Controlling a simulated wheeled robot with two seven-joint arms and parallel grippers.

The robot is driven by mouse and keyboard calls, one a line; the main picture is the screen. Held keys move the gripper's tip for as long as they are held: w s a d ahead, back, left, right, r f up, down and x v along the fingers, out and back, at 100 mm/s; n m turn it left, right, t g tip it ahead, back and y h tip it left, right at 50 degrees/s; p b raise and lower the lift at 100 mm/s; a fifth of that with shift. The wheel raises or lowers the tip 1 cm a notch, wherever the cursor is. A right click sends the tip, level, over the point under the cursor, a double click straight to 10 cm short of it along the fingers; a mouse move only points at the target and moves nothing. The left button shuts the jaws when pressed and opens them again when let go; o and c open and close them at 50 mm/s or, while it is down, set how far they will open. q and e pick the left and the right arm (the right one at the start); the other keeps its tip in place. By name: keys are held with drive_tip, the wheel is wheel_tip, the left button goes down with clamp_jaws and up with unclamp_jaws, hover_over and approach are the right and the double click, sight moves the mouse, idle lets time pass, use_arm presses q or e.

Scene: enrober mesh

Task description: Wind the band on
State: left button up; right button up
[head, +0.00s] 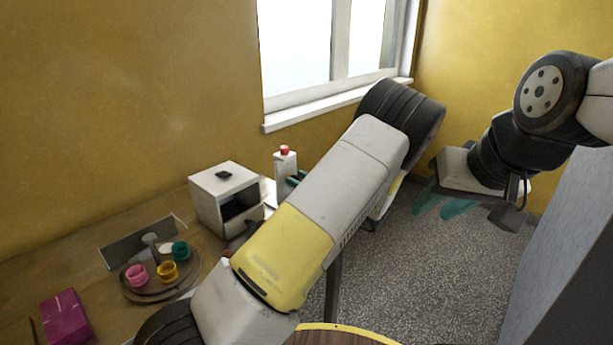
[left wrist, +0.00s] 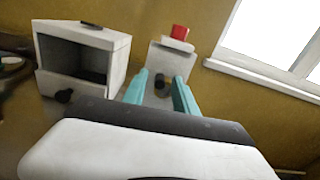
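A white box-shaped machine (head: 226,192) with a dark open front stands on the table. The upright unit (left wrist: 172,60) carries a small dark and yellowish part (left wrist: 161,86). My left gripper (head: 296,178) is open at this unit. In the left wrist view, its teal fingers (left wrist: 160,95) flank the small part; contact cannot be told. My right gripper (head: 436,208) is open, empty, over the floor.
A round tray (head: 146,296) with pink, yellow and green cups stands on the table's left part, before a low grey panel (head: 137,241). A magenta box (head: 66,318) lies front left. A window (head: 330,50) is behind. A grey surface (head: 568,240) rises at the right.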

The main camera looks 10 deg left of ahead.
use_arm(q)
clamp_jaws()
drive_tip(key=w+m, duration=0.1)
drive_tip(key=m, duration=0.5)
drive_tip(key=w+d+f+m, duration=0.1)
drive_tip(key=m, duration=0.5)
drive_tip(key=w+d+m, duration=0.1)
drive_tip(key=m, duration=0.5)
drive_tip(key=shift+w+d+f, duration=0.15)
drive_tip(key=m, duration=0.2)
drive_tip(key=f+m, duration=0.1)
drive_tip(key=m, duration=0.2)
drive_tip(key=shift+w+d+f+m, duration=0.1)
drive_tip(key=shift+w+f+m, duration=0.05)
drive_tip(key=shift+m, duration=0.15)
idle(0.4)
